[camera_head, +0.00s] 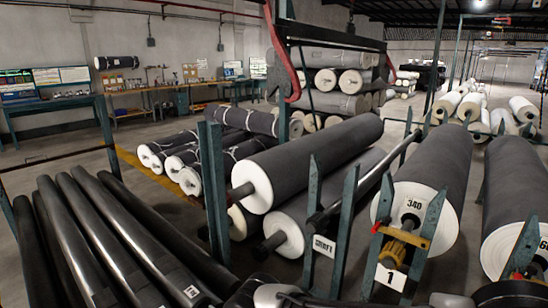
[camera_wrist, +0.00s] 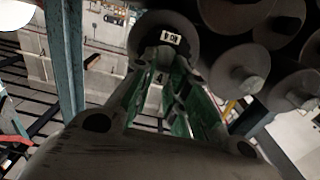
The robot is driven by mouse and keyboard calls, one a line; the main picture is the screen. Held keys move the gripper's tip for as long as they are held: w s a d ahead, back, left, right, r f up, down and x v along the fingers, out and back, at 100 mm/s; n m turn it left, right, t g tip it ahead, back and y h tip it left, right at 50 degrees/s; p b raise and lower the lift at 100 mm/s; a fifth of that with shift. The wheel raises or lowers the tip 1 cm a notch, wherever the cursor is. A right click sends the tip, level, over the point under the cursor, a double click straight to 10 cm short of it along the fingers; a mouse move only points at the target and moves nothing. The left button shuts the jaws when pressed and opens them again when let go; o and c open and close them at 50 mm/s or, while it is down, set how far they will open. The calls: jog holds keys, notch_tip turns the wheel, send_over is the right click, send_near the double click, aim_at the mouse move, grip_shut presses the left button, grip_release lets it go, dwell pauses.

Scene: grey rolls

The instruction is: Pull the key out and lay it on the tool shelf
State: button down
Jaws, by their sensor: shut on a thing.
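My gripper (camera_wrist: 166,58) shows in the wrist view, its two green-lined fingers drawn together at the tips. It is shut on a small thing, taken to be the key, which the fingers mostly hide. The tips are in front of the round end of a dark roll (camera_wrist: 150,28) with a white label; I cannot tell whether they touch it. In the head view the fingers cannot be made out. No shelf is clearly the tool shelf; a long bench (camera_head: 150,114) with small items stands by the back wall.
Dark tubes (camera_head: 115,240) lie at the front left. A roll marked 340 (camera_head: 440,175) rests behind a teal stand with a yellow toothed part (camera_head: 399,246) and a sign 1 (camera_head: 390,277). Teal posts (camera_head: 213,190) stand close in front. Open floor shows at the left.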

jog(key=shift+v, duration=2.7)
